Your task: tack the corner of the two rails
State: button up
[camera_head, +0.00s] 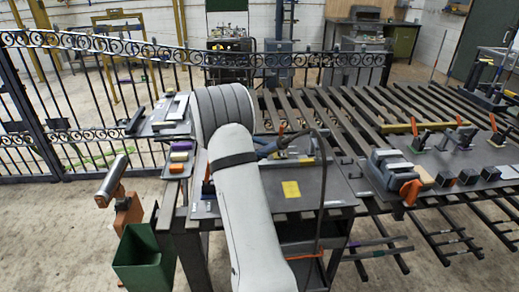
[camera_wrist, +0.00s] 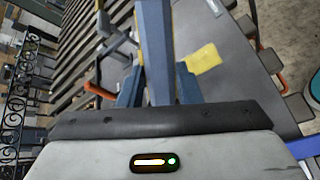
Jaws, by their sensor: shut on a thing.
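My gripper (camera_head: 268,148) is at the worktable, partly hidden behind my own arm in the head view. In the wrist view its two blue fingers (camera_wrist: 158,88) are shut on a long blue-grey tool, seemingly a welding torch (camera_wrist: 155,45). The tool points away from the wrist, over the grey tabletop. In the head view a dark cable (camera_head: 322,190) hangs from near the gripper down the table's front. The two rails and their corner cannot be told apart clearly; my arm and the tool cover part of that area. Whether the tool's tip touches anything cannot be seen.
A yellow card (camera_head: 291,189) lies on the worktable (camera_head: 330,190). Orange-handled clamps (camera_head: 282,128) stand close to my gripper. A slatted bench (camera_head: 380,110) with clamps and blocks extends right. A green bin (camera_head: 145,258) stands front left. A scrolled iron gate (camera_head: 80,90) stands behind.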

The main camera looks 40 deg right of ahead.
aim_at(277, 141)
grip_shut()
jog(key=shift+w+a, duration=0.15)
jog(key=shift+w, duration=0.2)
dwell(0.3)
jog(key=shift+w+f, duration=0.1)
jog(key=shift+f, duration=0.05)
jog(key=shift+w+a+f, duration=0.1)
jog(key=shift+w+f, duration=0.1)
jog(key=shift+w, duration=0.05)
jog(key=shift+w+f, duration=0.15)
dwell(0.7)
dwell(0.5)
jog(key=shift+s+d+r+p, duration=0.2)
jog(key=shift+s+d+r, duration=0.05)
jog(key=shift+s+r, duration=0.9)
jog(key=shift+s+d+r+p, duration=0.15)
jog(key=shift+s+d+r, duration=0.15)
jog(key=shift+s+r, duration=0.9)
jog(key=shift+s+d+r+p, duration=0.25)
jog(key=shift+s+r, duration=0.75)
jog(key=shift+s, duration=0.3)
